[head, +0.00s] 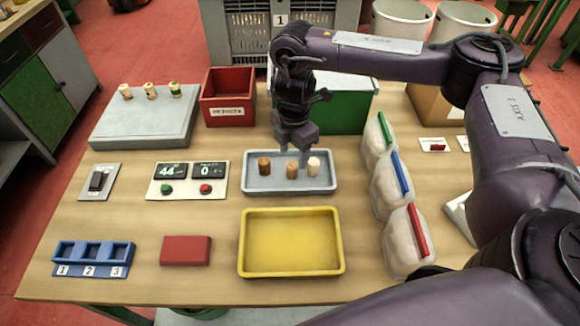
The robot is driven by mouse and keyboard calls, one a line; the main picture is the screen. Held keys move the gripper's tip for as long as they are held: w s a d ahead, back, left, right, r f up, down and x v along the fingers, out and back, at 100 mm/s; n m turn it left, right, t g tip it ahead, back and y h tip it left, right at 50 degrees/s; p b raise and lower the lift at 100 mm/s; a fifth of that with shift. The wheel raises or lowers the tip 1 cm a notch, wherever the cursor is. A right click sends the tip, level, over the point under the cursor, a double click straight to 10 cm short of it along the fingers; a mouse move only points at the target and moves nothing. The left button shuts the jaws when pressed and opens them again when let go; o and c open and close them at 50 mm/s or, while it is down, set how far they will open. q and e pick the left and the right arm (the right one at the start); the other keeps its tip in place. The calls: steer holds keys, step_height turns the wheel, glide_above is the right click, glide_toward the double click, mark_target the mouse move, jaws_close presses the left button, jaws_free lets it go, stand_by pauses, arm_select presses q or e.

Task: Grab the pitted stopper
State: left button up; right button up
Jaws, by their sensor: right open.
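Three cork stoppers stand upright in the grey tray (259,187): a dark brown stopper (264,166) on the left, a tan stopper (292,170) in the middle and a pale stopper (314,167) on the right. I cannot tell at this size which one is pitted. My right gripper (297,156) points down over the back part of the tray, just behind the tan and pale stoppers. It is open and holds nothing. Its fingertips are small and partly blend into the tray behind them. My left gripper is not in view.
A yellow tray (291,274) lies in front, empty. A red bin (228,112) and a green box (335,121) stand behind. Clear bags with a green (386,130), blue (400,175) and red clip (416,230) line the right. A blue numbered rack (93,270) and red block (186,250) are front left.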

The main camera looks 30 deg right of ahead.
mark_target(292, 164)
step_height(292, 164, down, 2)
steer(key=shift+a+f, duration=0.1)
steer(key=shift+f, duration=0.1)
step_height(292, 164, down, 3)
steer(key=shift+w+r+b, duration=0.1)
steer(key=shift+w+b, duration=0.05)
steer(key=shift+b, duration=0.35)
steer(key=c, duration=1)
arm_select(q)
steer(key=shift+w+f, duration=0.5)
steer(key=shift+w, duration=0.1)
